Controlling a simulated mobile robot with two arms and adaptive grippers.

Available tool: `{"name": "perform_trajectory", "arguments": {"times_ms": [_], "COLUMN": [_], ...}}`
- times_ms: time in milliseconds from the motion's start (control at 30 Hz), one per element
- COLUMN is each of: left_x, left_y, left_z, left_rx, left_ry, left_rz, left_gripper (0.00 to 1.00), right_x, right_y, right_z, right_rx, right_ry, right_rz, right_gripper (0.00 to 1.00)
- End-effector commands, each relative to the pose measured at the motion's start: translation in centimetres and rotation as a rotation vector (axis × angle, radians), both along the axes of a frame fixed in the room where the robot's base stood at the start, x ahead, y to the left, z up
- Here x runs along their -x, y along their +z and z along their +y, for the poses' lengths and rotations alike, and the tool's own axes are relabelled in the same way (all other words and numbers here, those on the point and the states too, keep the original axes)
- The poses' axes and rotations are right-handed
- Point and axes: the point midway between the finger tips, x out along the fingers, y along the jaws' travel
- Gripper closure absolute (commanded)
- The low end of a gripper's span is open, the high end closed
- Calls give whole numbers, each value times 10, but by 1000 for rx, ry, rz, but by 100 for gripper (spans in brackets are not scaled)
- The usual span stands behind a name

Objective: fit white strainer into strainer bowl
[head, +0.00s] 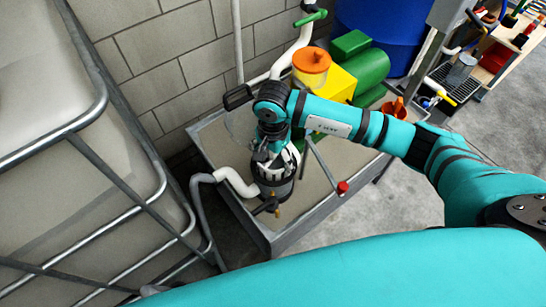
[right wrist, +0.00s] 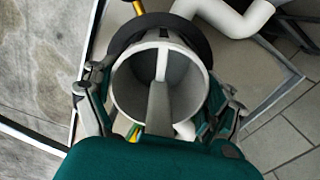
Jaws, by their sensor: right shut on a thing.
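The white strainer (right wrist: 130,88) is a round open cylinder with a bar across its inside. It shows in the right wrist view between the fingers of my right gripper (right wrist: 160,98), which is shut on it. In the head view the strainer (head: 271,171) is mostly hidden under the gripper (head: 268,155). The black strainer bowl (head: 275,188) is directly below it; its dark rim (right wrist: 165,19) shows behind the strainer in the right wrist view. I cannot tell how deep the strainer sits in the bowl. My left gripper is not in view.
A white pipe (head: 237,183) joins the bowl on the left. The bowl is over a metal-framed tray (head: 220,150). A red-knobbed lever (head: 343,187) stands to its right. A yellow and green pump (head: 368,68) is behind, and a caged tank (head: 60,130) stands at left.

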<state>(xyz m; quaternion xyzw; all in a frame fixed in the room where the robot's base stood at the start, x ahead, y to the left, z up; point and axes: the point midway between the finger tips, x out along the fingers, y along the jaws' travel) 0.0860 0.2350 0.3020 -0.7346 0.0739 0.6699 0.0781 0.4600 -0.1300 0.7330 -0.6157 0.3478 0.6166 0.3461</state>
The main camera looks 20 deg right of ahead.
Motion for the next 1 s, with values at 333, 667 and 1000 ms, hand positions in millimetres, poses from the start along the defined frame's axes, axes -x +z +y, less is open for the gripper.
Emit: {"name": "perform_trajectory", "arguments": {"times_ms": [333, 667, 1000], "left_x": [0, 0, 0], "left_y": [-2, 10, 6], "left_z": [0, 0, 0], "left_rx": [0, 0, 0], "left_ry": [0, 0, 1], "left_rz": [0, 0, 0], "left_gripper": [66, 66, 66], "right_x": [0, 0, -2], "right_y": [-1, 10, 75], "right_z": [0, 0, 0], "right_rx": [0, 0, -1], "right_ry": [0, -1, 1], "right_rz": [0, 1, -5], "right_gripper": [0, 0, 0]}}
